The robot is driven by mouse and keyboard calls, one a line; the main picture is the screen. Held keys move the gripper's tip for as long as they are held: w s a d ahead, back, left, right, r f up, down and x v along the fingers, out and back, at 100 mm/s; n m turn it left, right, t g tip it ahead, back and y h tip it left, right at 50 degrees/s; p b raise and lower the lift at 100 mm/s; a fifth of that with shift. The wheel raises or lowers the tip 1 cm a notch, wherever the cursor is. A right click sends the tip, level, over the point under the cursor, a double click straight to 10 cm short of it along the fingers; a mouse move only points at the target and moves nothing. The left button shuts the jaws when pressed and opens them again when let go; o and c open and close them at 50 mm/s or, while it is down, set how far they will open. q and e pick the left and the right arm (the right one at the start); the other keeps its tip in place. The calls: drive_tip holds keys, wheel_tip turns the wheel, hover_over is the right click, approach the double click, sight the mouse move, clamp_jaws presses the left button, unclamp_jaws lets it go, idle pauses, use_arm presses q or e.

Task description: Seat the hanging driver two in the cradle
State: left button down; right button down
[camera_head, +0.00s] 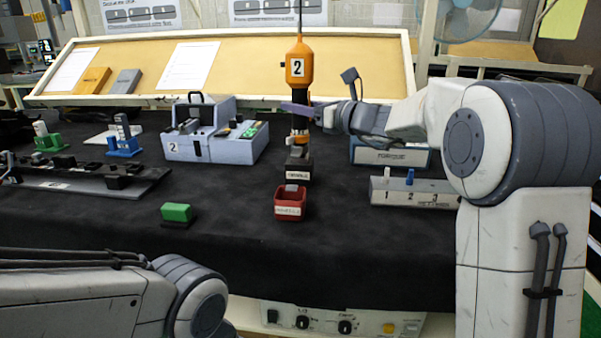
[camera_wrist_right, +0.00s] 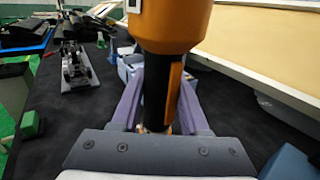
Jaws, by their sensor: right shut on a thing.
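Driver two (camera_head: 299,66) is an orange and black tool with a white "2" label, hanging upright from a dark cable above the table. My right gripper (camera_head: 300,108) comes in from the right and is shut around its black lower body. The right wrist view shows the driver (camera_wrist_right: 172,25) between the two purple-grey fingers (camera_wrist_right: 160,105). Below it, a small black block (camera_head: 298,170) with a white label, apparently the cradle, stands on the table. Whether the driver's lower end touches the block I cannot tell. My left arm shows at lower left, its gripper out of frame.
A red bin (camera_head: 290,204) stands just in front of the black block. A pale blue-grey box (camera_head: 215,143) is to the left, a numbered rack (camera_head: 414,192) to the right, and a green block (camera_head: 176,212) at front left. The dark table is clear around the red bin.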

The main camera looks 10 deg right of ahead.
drive_tip(key=shift+f+b, duration=0.35)
drive_tip(key=shift+f, duration=0.1)
unclamp_jaws()
idle(0.7)
drive_tip(key=r+v, duration=0.2)
drive_tip(key=v, duration=0.8)
idle(1.2)
drive_tip(key=v, duration=1)
drive_tip(key=shift+s, duration=0.25)
